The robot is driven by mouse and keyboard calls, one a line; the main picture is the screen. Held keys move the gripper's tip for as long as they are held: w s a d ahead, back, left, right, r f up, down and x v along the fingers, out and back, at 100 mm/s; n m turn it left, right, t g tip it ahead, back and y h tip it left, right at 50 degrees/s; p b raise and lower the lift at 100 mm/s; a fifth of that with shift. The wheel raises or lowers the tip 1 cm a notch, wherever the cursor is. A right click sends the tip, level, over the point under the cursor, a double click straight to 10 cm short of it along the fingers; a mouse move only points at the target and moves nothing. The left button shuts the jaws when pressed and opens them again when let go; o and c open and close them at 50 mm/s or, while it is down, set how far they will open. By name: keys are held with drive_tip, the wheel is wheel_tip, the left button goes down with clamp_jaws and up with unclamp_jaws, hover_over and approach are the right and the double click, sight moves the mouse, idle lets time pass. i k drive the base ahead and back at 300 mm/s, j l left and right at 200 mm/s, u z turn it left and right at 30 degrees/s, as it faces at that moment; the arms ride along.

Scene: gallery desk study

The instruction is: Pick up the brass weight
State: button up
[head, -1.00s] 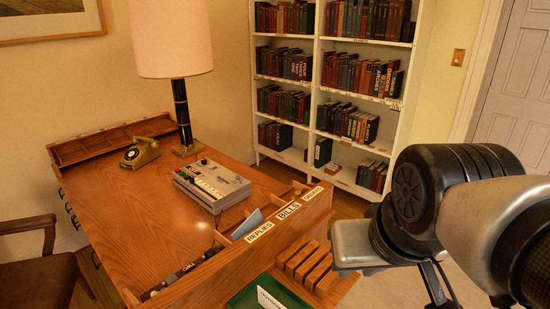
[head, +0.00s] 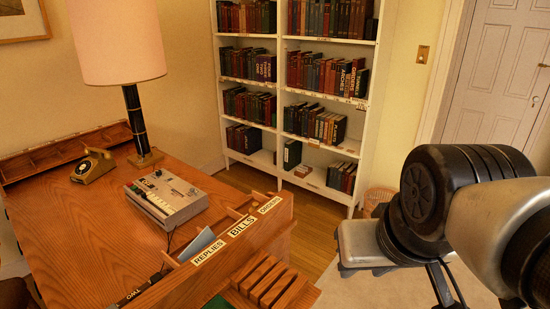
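I cannot make out a brass weight anywhere in the head view. The wooden desk (head: 75,235) fills the lower left, and parts of its top are hidden behind its raised organiser edge. My arm reaches in from the right edge, over the floor and to the right of the desk. Thin dark parts hang below its black joint at the bottom edge, but I cannot make out gripper fingertips or anything held.
On the desk stand a brass-coloured telephone (head: 93,166), a lamp (head: 135,120) and a grey keyed machine (head: 167,198). Labelled slots (head: 240,229) and a slatted wooden rack (head: 270,283) line its right side. A bookcase (head: 282,100) stands behind. A wicker basket (head: 377,198) sits on the floor.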

sight(256, 205)
drive_tip(key=i+l+z, duration=0.55)
drive_tip(key=z, duration=0.15)
drive_tip(key=i+l+z, duration=0.15)
drive_tip(key=i+z, duration=0.2)
drive_tip(key=i+u, duration=0.45)
drive_tip(key=i+l+u, duration=0.4)
drive_tip(key=i, duration=0.2)
drive_tip(key=i+u, duration=0.15)
drive_tip(key=u, duration=0.25)
drive_tip(key=i+u, duration=0.2)
drive_tip(key=u, duration=0.2)
drive_tip(key=i+u, duration=0.15)
drive_tip(key=u, duration=0.25)
drive_tip(key=i+l+u, duration=0.15)
drive_tip(key=u, duration=0.25)
drive_tip(key=i+l+u, duration=0.55)
drive_tip(key=k+j, duration=0.05)
drive_tip(key=j, duration=0.1)
